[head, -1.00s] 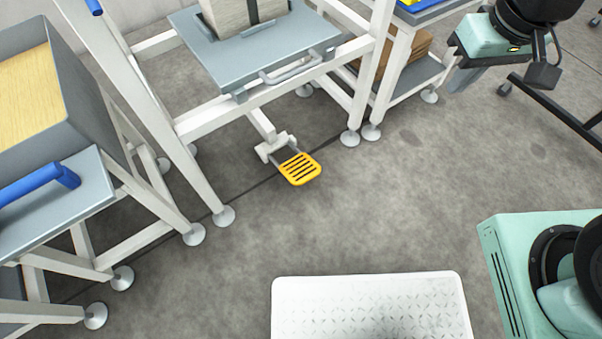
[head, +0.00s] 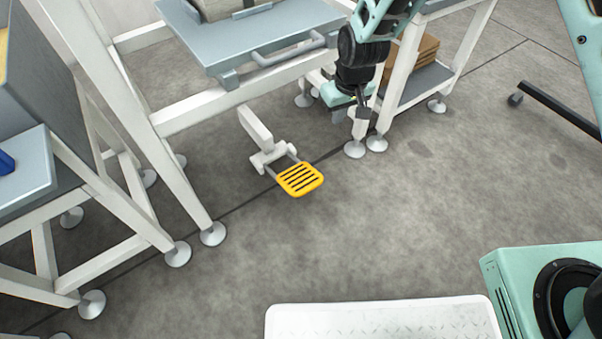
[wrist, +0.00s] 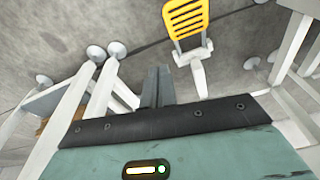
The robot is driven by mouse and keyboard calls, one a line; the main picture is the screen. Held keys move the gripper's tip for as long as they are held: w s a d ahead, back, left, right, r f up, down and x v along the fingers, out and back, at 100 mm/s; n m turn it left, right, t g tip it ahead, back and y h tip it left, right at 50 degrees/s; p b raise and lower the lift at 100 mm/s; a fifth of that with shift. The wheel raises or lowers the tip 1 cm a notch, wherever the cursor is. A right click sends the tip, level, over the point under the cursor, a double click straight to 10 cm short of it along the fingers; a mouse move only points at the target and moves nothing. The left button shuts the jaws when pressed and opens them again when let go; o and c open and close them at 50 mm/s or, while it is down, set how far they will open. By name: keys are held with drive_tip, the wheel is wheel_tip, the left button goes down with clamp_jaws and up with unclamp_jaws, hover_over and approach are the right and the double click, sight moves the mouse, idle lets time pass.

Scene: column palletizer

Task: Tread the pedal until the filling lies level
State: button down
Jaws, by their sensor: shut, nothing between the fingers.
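The yellow slotted pedal (head: 300,179) sticks out low over the floor from a white bracket under the white frame. It also shows at the top of the wrist view (wrist: 186,17). My gripper (head: 341,115) is above and to the right of the pedal in the head view, beside the frame's right leg and apart from the pedal. In the wrist view its grey fingers (wrist: 157,88) are together and empty, with the pedal to their upper right. I cannot make out the filling or whether it lies level.
A grey-blue platform (head: 235,45) with a handle carries a pale block at the frame's top. A grey bin (head: 55,85) stands left. A shelf with brown boards (head: 415,62) stands right. A white textured plate (head: 385,322) is at the bottom. Floor right of the pedal is clear.

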drive_tip(key=n, duration=0.2)
hover_over(307, 186)
drive_tip(key=w+a, duration=0.2)
drive_tip(key=w, duration=0.1)
wheel_tip(307, 186, down, 10)
drive_tip(key=shift+d, duration=0.2)
drive_tip(key=shift+f, duration=0.1)
drive_tip(key=f+b, duration=0.2)
drive_tip(key=f, duration=0.2)
drive_tip(key=f+b, duration=0.2)
drive_tip(key=f, duration=0.2)
drive_tip(key=f+b, duration=0.3)
drive_tip(key=f, duration=0.2)
drive_tip(key=shift+w+a, duration=0.2)
drive_tip(key=shift+w, duration=0.2)
drive_tip(key=shift+s+d+f, duration=0.1)
drive_tip(key=shift+s+f, duration=0.05)
drive_tip(key=shift+f, duration=0.2)
drive_tip(key=f, duration=0.2)
drive_tip(key=s+d+f, duration=0.1)
drive_tip(key=f, duration=0.1)
drive_tip(key=s+f, duration=0.1)
drive_tip(key=shift+s+d+f, duration=0.2)
drive_tip(key=shift+d+f, duration=0.05)
drive_tip(key=shift+f, duration=0.15)
